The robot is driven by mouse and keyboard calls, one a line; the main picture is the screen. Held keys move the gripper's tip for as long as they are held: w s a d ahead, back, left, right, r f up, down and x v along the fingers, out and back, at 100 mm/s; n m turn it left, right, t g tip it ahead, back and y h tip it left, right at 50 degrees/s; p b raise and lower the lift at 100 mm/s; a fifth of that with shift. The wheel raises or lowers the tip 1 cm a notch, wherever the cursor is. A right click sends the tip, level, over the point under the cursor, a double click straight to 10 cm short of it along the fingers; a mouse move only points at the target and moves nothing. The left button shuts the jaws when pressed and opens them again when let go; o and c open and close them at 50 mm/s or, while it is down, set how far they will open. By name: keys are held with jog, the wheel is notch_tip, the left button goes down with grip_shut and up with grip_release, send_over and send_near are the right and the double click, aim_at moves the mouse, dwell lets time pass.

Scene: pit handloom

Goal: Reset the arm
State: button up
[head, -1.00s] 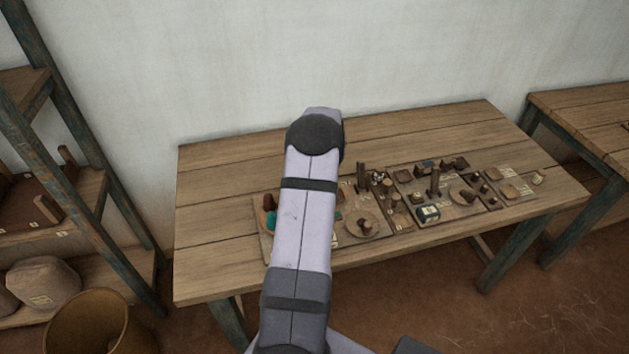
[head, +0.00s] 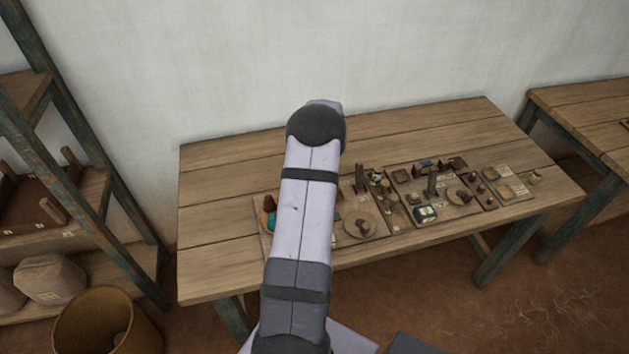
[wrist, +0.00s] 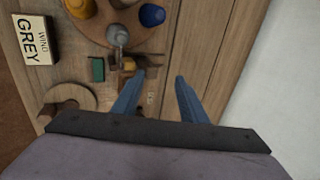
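My arm (head: 305,215) reaches forward over the wooden table and hides part of it in the head view; the gripper itself is hidden there. In the wrist view, my gripper (wrist: 158,84) shows two blue fingers set apart, with nothing between them. Past the fingers is bare table planking and a few small wooden pieces beside the left finger.
The table (head: 230,165) carries boards with several small items (head: 430,190); its back half is clear. The wrist view shows a round tray (wrist: 92,32), a WIND GREY card (wrist: 33,40) and a green block (wrist: 97,69). Shelving (head: 100,180) and a basket (head: 105,320) stand left.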

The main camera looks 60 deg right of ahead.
jog(key=shift+d, duration=0.15)
jog(key=shift+w, duration=0.1)
jog(key=shift+w+a+r, duration=0.15)
jog(key=shift+w+a, duration=0.05)
jog(key=shift+a, duration=0.05)
jog(key=w+a+r+n+y+b, duration=0.15)
jog(key=w+a+n, duration=0.25)
jog(key=a, duration=0.6)
jog(key=w+a+r+n+p, duration=0.1)
jog(key=w+a+r+n, duration=0.3)
jog(key=a, duration=0.6)
jog(key=w+a+r+n+y+b, duration=0.1)
jog(key=w+a+n, duration=0.3)
jog(key=a, duration=0.6)
jog(key=s+a+r+n+g, duration=0.1)
jog(key=s+a+n, duration=0.3)
jog(key=a, duration=0.4)
jog(key=s+a+r+n+g, duration=0.1)
jog(key=s+a+n, duration=0.2)
jog(key=a+n, duration=0.3)
jog(key=s+a+f+n+g+b, duration=0.1)
jog(key=s+a+n+b, duration=0.1)
jog(key=s+a+n, duration=0.55)
notch_tip(320, 180, down, 20)
jog(key=s+a+m+b, duration=0.1)
jog(key=s+m+b, duration=0.1)
jog(key=b, duration=1.7)
jog(key=shift+y, duration=0.35)
